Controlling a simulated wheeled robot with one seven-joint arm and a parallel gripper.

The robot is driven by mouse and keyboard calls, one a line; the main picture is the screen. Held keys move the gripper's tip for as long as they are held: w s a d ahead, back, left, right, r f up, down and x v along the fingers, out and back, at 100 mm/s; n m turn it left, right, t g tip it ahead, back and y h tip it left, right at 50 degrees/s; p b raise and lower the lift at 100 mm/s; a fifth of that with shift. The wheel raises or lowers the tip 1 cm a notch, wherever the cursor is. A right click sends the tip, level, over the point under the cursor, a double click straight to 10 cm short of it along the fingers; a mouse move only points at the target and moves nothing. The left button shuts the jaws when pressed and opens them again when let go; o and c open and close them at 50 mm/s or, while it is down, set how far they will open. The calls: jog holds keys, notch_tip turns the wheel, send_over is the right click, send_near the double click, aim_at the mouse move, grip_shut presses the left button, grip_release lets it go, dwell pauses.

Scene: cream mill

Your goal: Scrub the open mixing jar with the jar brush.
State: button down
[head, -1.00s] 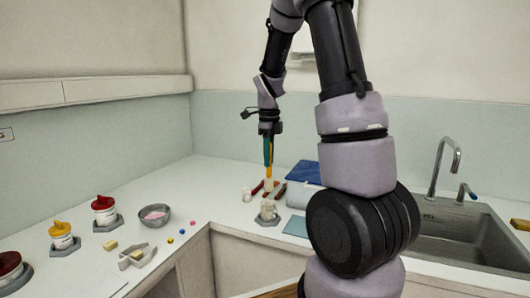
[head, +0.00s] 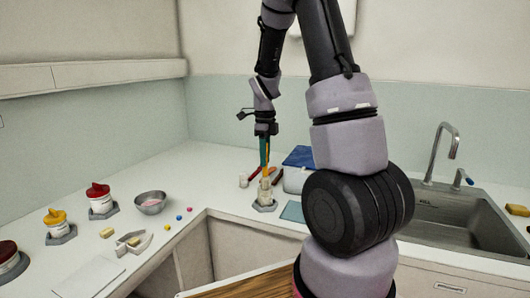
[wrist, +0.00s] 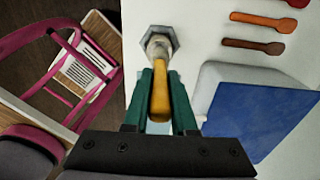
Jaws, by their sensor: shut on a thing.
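My gripper (head: 264,158) has green fingers and is shut on the yellow handle of the jar brush (wrist: 160,97), pointing down. The open mixing jar (head: 265,192) is small and pale and stands upright on a grey hexagonal base near the counter's front edge. It also shows in the wrist view (wrist: 158,42), beyond the fingertips. My gripper is above the jar, and the brush's lower end lines up with its mouth. The bristles are hidden or too small to make out, so I cannot tell how deep they sit.
A box with a blue lid (head: 299,157) stands right of the jar. Red and brown spoons (wrist: 258,46) lie behind it. A bowl (head: 150,202), lidded jars (head: 101,200) and small coloured balls (head: 179,217) are on the left counter. The sink (head: 455,225) is at the right.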

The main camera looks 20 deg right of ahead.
aim_at(265, 177)
jog(key=shift+f, duration=2.7)
jog(key=shift+r, duration=0.1)
